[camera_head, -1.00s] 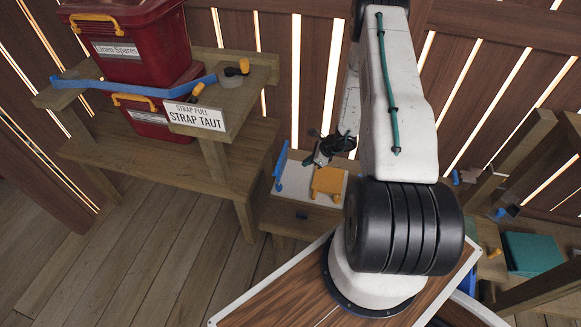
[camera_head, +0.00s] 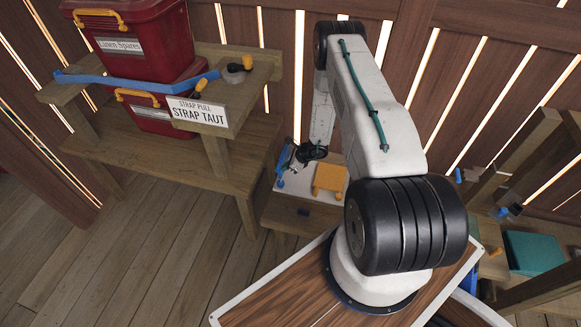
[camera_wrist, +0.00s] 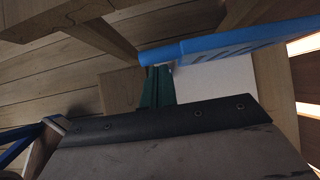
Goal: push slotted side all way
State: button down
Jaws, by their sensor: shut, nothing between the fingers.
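The blue slotted side (camera_head: 282,172) stands at the left edge of a pale-topped wooden stand. In the wrist view the slotted side (camera_wrist: 235,42) reaches from the centre to the upper right, and some slots show. My gripper (camera_head: 292,157) is just to its right and partly hides it. In the wrist view my shut green fingers (camera_wrist: 157,88) end close by the near end of the blue panel, with nothing held. I cannot tell whether they touch it. A yellow-orange piece (camera_head: 330,178) stands on the pale top, right of my gripper.
A wooden bench at left holds stacked red bins (camera_head: 145,45), a blue strap (camera_head: 140,80) and a "STRAP TAUT" sign (camera_head: 199,112). A slatted wall stands behind. A teal box (camera_head: 532,253) is at lower right. The floor at lower left is clear.

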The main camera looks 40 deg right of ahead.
jog(key=shift+w, duration=0.1)
jog(key=shift+w+a+r, duration=0.1)
jog(key=shift+w+a, duration=0.3)
jog(key=shift+w, duration=0.1)
jog(key=s+d+f+v, duration=0.1)
jog(key=v, duration=1.2)
jog(key=shift+s+f, duration=0.2)
jog(key=shift+s, duration=0.2)
jog(key=shift+d, duration=0.1)
